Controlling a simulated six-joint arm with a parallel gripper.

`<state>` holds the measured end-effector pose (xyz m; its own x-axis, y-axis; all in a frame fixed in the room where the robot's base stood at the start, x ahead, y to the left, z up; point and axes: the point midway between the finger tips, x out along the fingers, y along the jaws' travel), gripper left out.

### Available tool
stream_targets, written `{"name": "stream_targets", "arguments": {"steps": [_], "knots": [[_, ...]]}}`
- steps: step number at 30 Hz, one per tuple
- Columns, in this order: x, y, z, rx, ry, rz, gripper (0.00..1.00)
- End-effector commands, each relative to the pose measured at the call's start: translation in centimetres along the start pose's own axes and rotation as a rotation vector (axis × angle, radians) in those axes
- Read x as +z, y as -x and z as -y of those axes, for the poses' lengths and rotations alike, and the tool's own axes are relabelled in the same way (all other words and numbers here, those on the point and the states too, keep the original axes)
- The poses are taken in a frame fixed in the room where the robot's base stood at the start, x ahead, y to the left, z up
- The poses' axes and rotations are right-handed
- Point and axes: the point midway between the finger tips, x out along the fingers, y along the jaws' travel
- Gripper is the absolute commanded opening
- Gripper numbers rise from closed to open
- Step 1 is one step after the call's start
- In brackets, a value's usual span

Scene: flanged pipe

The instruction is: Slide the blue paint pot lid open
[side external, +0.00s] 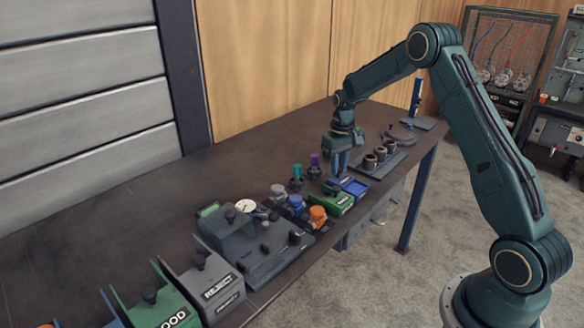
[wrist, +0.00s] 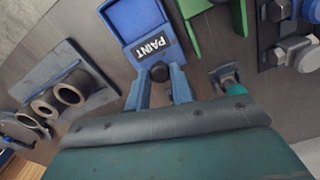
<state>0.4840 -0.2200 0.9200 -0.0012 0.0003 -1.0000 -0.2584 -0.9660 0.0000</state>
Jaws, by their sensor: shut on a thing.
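The blue paint pot (side external: 354,186) sits near the front edge of the bench, beside a green box. A dark round knob (wrist: 160,72), seemingly the lid's handle, lies just below the label. My gripper (wrist: 160,80) is shut on this knob, one blue finger on each side. In the side view my gripper (side external: 340,172) points down at the pot's left end. How far the lid covers the pot is hard to tell.
A green box (side external: 338,204) with a knob stands close on the left. A plate with brown rings (side external: 380,155) lies to the right. Teal (side external: 297,172) and purple (side external: 315,160) upright pieces stand behind. A grey fixture (side external: 265,250) fills the nearer bench. The back of the bench is clear.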

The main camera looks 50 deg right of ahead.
Motion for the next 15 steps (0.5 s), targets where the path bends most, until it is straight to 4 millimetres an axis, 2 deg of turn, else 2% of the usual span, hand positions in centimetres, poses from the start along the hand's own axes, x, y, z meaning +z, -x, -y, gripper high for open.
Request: {"name": "stream_targets", "arguments": {"steps": [4, 5, 8, 15], "knots": [[-0.07, 0.09, 0.01, 0.000, 0.000, -0.004, 0.00], [-0.07, 0.09, 0.01, 0.000, 0.000, -0.004, 0.25], [-0.06, 0.08, 0.01, 0.000, 0.000, -0.004, 0.44], [-0.01, 0.04, 0.00, 0.000, 0.000, -0.002, 0.45]]}}
